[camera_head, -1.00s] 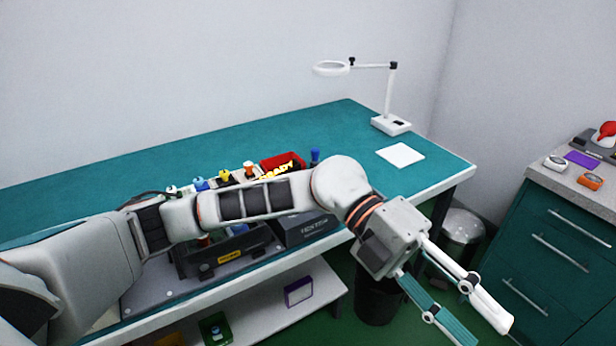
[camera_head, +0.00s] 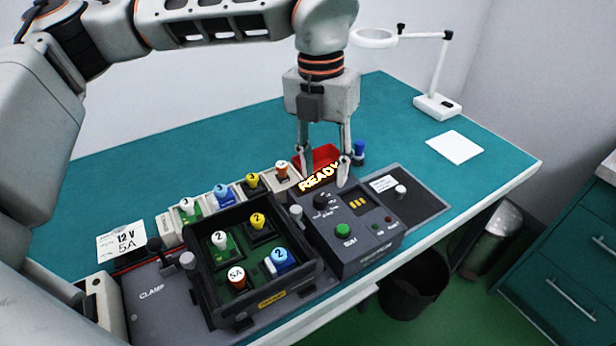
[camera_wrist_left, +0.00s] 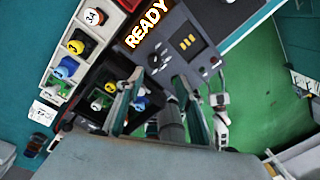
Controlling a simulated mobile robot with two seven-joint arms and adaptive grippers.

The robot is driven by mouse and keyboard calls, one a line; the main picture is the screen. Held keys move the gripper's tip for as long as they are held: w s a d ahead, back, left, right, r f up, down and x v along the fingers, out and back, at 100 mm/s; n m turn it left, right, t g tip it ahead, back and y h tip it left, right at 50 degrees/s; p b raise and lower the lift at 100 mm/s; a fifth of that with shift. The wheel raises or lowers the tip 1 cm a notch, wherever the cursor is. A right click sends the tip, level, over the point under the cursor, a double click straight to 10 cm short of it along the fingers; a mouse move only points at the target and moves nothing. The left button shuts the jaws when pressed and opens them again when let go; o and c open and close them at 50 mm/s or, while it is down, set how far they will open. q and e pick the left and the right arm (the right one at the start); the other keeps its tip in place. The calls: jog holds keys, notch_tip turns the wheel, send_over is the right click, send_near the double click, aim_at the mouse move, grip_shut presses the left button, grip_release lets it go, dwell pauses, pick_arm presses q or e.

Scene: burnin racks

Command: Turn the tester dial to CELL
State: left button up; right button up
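The tester (camera_head: 365,258) is a dark grey box at the right of the bench fixture, with a glowing yellow READY sign (camera_head: 319,177) above its back edge. Its dial (camera_head: 322,201) is a black knob on the top left of the panel. The lettering around it is too small to read, so its setting cannot be told. The tester also shows in the left wrist view (camera_wrist_left: 183,47). My left gripper (camera_head: 325,174) points down over the back of the tester near the dial. Its two fingers are apart with nothing between them.
A black tray (camera_head: 268,302) with several coloured plugs is left of the tester. A pale rack of plugs stands behind it, with a red bin (camera_head: 318,153) and a blue-topped post (camera_head: 359,150) at the back. A magnifier lamp (camera_head: 437,106) stands far right.

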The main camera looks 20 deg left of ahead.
aim_at(320, 197)
pick_arm(q)
jog(key=shift+w+a+r, duration=0.1)
jog(key=shift+w+a, duration=0.15)
jog(key=shift+a, duration=0.25)
jog(key=shift+w+a, duration=0.1)
jog(key=shift+a, duration=0.05)
jog(key=f, duration=0.7)
jog(key=shift+d+f, duration=0.3)
grip_shut()
